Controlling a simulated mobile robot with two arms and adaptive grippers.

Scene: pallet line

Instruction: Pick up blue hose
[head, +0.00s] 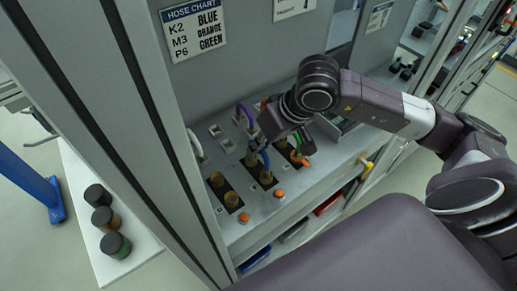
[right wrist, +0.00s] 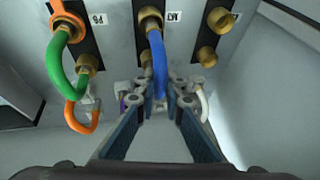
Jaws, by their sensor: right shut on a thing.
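The blue hose (head: 266,159) arches at the middle port plate of the sloped panel. In the right wrist view the blue hose (right wrist: 157,60) has its upper end at a brass fitting (right wrist: 150,18) beside a label that seems to read M3. Its lower part lies between the fingertips of my right gripper (right wrist: 160,101), which is shut on it. In the head view my right gripper (head: 272,135) is partly hidden by its own wrist. My left gripper is in neither view.
A green hose (right wrist: 55,62) and an orange hose (right wrist: 84,120) are close on the left in the wrist view. Brass fittings (right wrist: 207,55) stand free on the right plate. A hose chart (head: 194,28) hangs above. Orange buttons (head: 278,193) line the panel front.

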